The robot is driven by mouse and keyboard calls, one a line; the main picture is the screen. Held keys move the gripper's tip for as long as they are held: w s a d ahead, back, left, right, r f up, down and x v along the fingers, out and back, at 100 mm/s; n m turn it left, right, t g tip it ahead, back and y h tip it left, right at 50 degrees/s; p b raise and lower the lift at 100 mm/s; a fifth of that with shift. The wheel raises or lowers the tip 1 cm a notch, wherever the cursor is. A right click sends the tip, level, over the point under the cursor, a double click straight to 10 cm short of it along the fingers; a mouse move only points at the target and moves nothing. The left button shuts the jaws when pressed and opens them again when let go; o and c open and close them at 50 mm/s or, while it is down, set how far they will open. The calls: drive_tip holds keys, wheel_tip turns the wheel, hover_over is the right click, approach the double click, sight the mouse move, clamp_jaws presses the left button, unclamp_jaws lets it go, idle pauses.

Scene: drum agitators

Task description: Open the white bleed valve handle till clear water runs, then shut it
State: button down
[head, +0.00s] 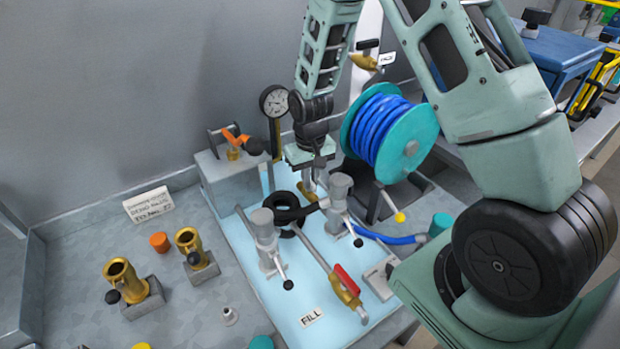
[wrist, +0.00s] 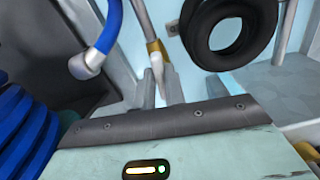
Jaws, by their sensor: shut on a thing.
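My gripper (head: 310,172) reaches down at the back of the light blue board, beside the black ring. In the wrist view its two fingers (wrist: 160,90) are closed around a small white handle (wrist: 157,70). The handle sits just below a brass valve body (wrist: 154,47) on a grey pipe. The same brass valve (head: 308,188) shows partly under my gripper in the head view, where the handle itself is hidden. I cannot make out any running water or its colour.
A blue hose reel (head: 421,148) stands close to the right of my gripper. Grey cylinder fittings (head: 265,226) and (head: 340,187) with black-knobbed levers flank the black ring (head: 287,210). A red-handled brass valve (head: 347,285) lies in front. A gauge (head: 274,101) stands behind left.

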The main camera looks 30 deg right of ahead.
sight(311, 180)
drive_tip(key=shift+w+r, duration=0.1)
idle(0.3)
drive_tip(key=c, duration=1.5)
unclamp_jaws()
drive_tip(key=shift+o, duration=0.2)
wheel_tip(311, 180, up, 17)
drive_tip(key=b, duration=0.2)
drive_tip(key=shift+r, duration=0.15)
